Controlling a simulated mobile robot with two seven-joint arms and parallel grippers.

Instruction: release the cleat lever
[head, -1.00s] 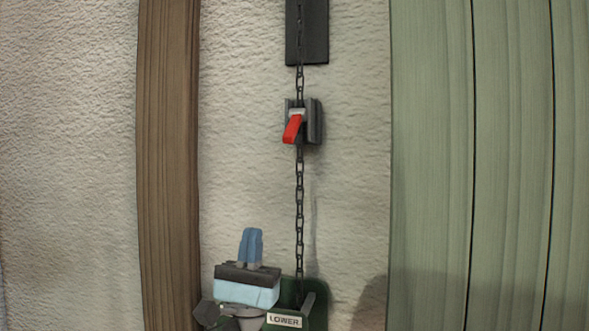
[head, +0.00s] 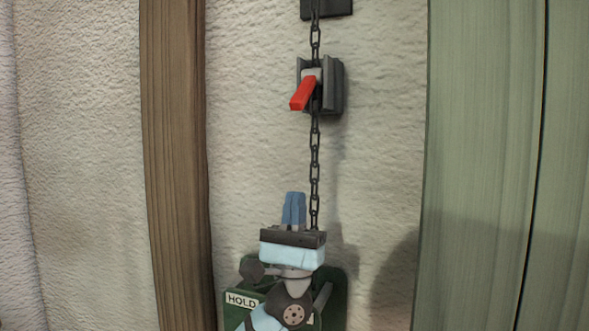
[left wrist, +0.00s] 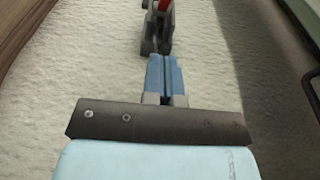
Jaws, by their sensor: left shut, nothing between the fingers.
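The cleat lever (head: 302,93) is red and sticks out down and to the left from a dark grey cleat (head: 334,86) on the wall. A dark chain (head: 314,160) runs vertically through the cleat. My left gripper (head: 293,194) has blue fingers, pointing up, below the lever and apart from it. Its fingers are together with nothing between them. In the left wrist view the shut fingers (left wrist: 164,58) point toward the cleat (left wrist: 156,35), and part of the red lever (left wrist: 164,5) shows at the top edge. My right gripper is in neither view.
A green box (head: 335,290) with a HOLD label (head: 242,300) is behind my left arm, which covers much of it. A brown wooden post (head: 175,160) stands left, green boards (head: 485,140) right. The pale wall (head: 380,130) between is mostly clear.

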